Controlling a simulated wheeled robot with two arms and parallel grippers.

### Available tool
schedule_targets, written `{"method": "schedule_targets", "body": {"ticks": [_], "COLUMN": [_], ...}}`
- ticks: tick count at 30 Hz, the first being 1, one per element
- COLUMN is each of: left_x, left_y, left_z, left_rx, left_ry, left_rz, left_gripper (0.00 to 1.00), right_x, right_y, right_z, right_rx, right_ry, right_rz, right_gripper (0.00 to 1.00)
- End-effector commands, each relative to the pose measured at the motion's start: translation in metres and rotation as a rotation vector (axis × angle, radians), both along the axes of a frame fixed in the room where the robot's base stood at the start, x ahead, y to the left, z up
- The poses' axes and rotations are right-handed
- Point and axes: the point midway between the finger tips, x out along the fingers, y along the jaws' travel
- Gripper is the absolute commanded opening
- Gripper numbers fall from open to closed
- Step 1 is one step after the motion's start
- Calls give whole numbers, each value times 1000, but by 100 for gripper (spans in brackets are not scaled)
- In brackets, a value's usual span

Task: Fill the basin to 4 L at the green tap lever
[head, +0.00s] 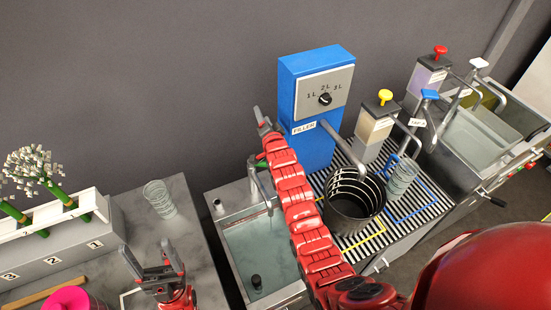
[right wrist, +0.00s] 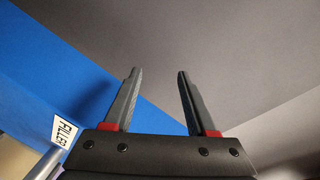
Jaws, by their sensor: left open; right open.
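A dark pot with pale rings inside (head: 352,222) stands on the striped grating. My right gripper (head: 264,118) is open and empty at the left side of the blue filler box (head: 316,80); its fingers show in the right wrist view (right wrist: 157,78). My left gripper (head: 158,258) is open over the grey counter, left of the sink.
The filler has a dial (head: 324,99) marked 1 L, 2 L, 3 L. Yellow (head: 385,95), red (head: 440,50), blue (head: 430,94) and white (head: 479,63) knobs stand further right. Glasses stand on the counter (head: 160,198) and grating (head: 401,180). White flowers (head: 35,165) are left.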

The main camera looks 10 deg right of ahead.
Motion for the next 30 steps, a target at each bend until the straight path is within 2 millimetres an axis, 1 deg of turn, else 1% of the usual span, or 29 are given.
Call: {"method": "schedule_targets", "body": {"ticks": [1,3,5,6,7,8,11,15,18,21,23,26,30], "left_x": [0,0,0,0,0,0,0,0,0,0,0,0,0], "left_y": [0,0,0,0,0,0,0,0,0,0,0,0,0], "left_z": [3,5,7,8,9,10,13,16,17,16,13,3,-21], "left_rx": [0,0,0,0,0,0,0,0,0,0,0,0,0], "left_ry": [0,0,0,0,0,0,0,0,0,0,0,0,0], "left_rz": [0,0,0,0,0,0,0,0,0,0,0,0,0], "left_gripper": [76,76,76,76,76,76,76,76,76,76,76,76,76], "right_x": [11,18,19,15,12,8,-15,-53,-74,-87,-90,-90,-86], "right_y": [1,0,0,0,0,0,0,0,1,1,1,1,0], "right_z": [-1,-12,-18,-22,-23,-23,-21,-8,2,6,5,-3,-21], "right_rx": [67,168,251,304,341,380,490,593,633,650,655,655,656], "right_ry": [97,256,386,477,539,602,797,1003,1091,1138,1148,1153,1149], "right_rz": [-19,-64,-116,-157,-190,-228,-368,-563,-665,-723,-739,-743,-740], "right_gripper": [57,57,57,57,57,57,57,57,57,57,57,57,57]}}
